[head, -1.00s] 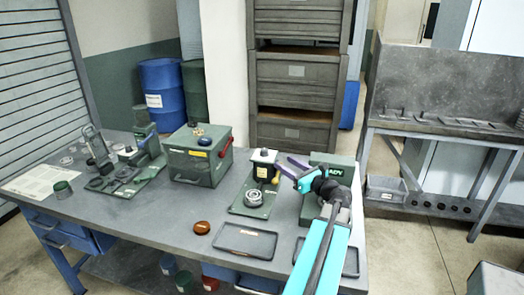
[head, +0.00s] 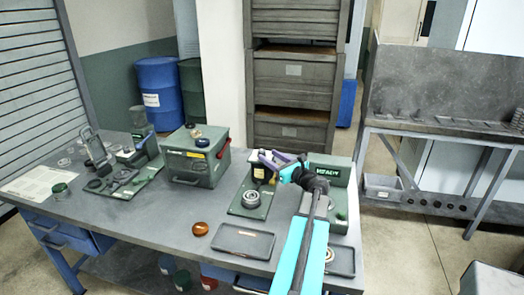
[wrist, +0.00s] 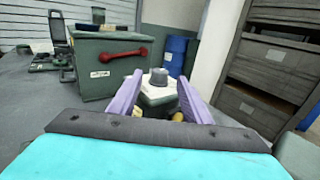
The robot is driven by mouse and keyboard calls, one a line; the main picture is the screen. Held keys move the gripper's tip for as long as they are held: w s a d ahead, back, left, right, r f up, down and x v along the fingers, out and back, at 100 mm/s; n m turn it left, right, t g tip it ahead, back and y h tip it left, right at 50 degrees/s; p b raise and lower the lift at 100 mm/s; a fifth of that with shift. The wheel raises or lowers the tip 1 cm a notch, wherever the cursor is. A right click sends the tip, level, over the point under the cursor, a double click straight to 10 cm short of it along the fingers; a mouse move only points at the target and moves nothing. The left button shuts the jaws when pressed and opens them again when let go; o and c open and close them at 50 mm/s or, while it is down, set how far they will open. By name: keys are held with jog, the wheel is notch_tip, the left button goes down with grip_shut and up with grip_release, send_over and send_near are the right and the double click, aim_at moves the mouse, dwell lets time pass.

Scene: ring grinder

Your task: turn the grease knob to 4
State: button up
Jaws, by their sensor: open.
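The grease unit (head: 259,171) is a small box with a yellow front on a green base plate, near the back of the bench. In the wrist view a grey knob (wrist: 158,76) stands on its pale top (wrist: 154,94). My gripper (head: 268,156) is at the unit's top; its purple fingers (wrist: 162,96) are open, one on each side of the knob, with gaps visible. I cannot tell whether the fingers are level with the knob. No number marks are readable. In the head view the fingers hide most of the knob.
A green box with a red handle (head: 197,158) stands left of the grease unit. A green machine marked READY (head: 333,174) stands close on the right. A bearing ring (head: 250,199) lies in front of the unit. Two dark trays (head: 241,240) lie along the bench's front edge.

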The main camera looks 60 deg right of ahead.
aim_at(264, 153)
jog(key=shift+p+x, duration=0.7)
jog(key=shift+x, duration=2.3)
jog(key=shift+c, duration=0.4)
jog(key=c, duration=1)
jog(key=shift+o, duration=0.2)
